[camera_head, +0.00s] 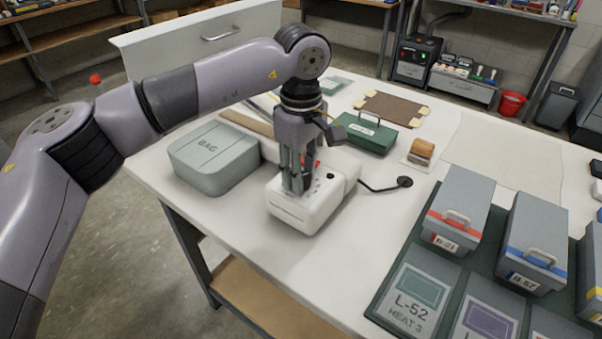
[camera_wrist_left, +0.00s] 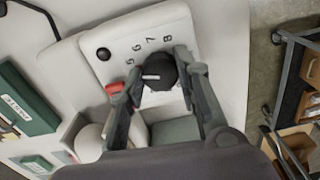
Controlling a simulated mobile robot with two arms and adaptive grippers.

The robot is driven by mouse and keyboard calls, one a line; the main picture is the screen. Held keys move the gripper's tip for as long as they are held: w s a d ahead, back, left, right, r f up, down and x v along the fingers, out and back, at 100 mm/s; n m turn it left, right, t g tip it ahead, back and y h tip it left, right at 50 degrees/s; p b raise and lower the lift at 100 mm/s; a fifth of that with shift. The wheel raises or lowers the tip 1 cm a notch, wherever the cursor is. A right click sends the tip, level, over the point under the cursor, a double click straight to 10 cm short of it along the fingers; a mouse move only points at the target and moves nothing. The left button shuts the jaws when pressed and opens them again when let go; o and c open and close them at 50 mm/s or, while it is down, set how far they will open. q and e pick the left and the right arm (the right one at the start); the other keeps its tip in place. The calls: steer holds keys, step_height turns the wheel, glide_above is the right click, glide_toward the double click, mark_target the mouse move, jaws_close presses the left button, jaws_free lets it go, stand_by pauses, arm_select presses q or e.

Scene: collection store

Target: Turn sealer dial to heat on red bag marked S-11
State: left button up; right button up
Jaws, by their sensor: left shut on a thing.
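The white sealer (camera_head: 300,213) stands on the table in the middle of the head view. It also shows in the left wrist view (camera_wrist_left: 170,25), with the numbers 5, 6, 7 and 8 around its black dial (camera_wrist_left: 160,70). A white pointer line on the dial points left in that view, toward the side of the 5. My left gripper (camera_head: 298,188) points down over the sealer and is shut on the dial, one finger on each side (camera_wrist_left: 157,80). The fingers hide the dial in the head view. I cannot make out a red bag marked S-11. My right gripper is not in view.
A grey BAG box (camera_head: 213,160) stands left of the sealer. A green case (camera_head: 366,133) is behind it. At right, grey boxes with red (camera_head: 458,215) and blue (camera_head: 540,235) bands stand by a card (camera_head: 415,295) reading L-52 HEAT 3. The table's front centre is clear.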

arm_select(q)
steer(key=m, duration=0.4)
steer(key=shift+m, duration=1.9)
steer(key=o, duration=1.2)
step_height(320, 180, up, 12)
